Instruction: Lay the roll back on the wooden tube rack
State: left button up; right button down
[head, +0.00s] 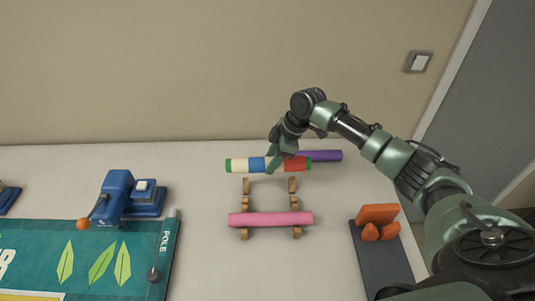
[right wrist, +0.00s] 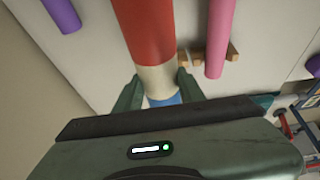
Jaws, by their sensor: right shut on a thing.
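My right gripper (head: 274,162) is shut on a striped roll (head: 240,165) with green, cream, blue and red bands. The roll is level and lies left to right, over the back of the wooden tube rack (head: 293,186). In the right wrist view, the fingers (right wrist: 158,92) clasp the striped roll (right wrist: 143,35) on its cream band near the blue one. The rack has two notched wooden rails. A pink roll (head: 270,218) lies across their front part; the rear part is bare. My left gripper is not in view.
A purple roll (head: 325,155) lies on the table behind the rack, partly hidden by my right gripper. A dark mat (head: 366,255) with orange pieces (head: 378,215) is at right. A blue device (head: 118,195) and a green banner (head: 120,235) are at left.

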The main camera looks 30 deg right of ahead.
jog(key=shift+s+f+b, duration=0.25)
jog(key=shift+f+b, duration=0.3)
jog(key=shift+b, duration=0.05)
jog(key=shift+s+f+b, duration=0.25)
jog(key=shift+f+b, duration=0.3)
jog(key=f+b, duration=0.3)
jog(key=f, duration=0.1)
jog(key=f+b, duration=0.3)
jog(key=b, duration=0.1)
jog(key=shift+w+f, duration=0.2)
jog(key=shift+f, duration=0.2)
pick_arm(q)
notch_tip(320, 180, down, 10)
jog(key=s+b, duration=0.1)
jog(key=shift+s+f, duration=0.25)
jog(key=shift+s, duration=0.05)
pick_arm(e)
jog(key=shift+f, duration=1)
jog(key=c, duration=0.8)
grip_release()
jog(key=shift+r, duration=0.1)
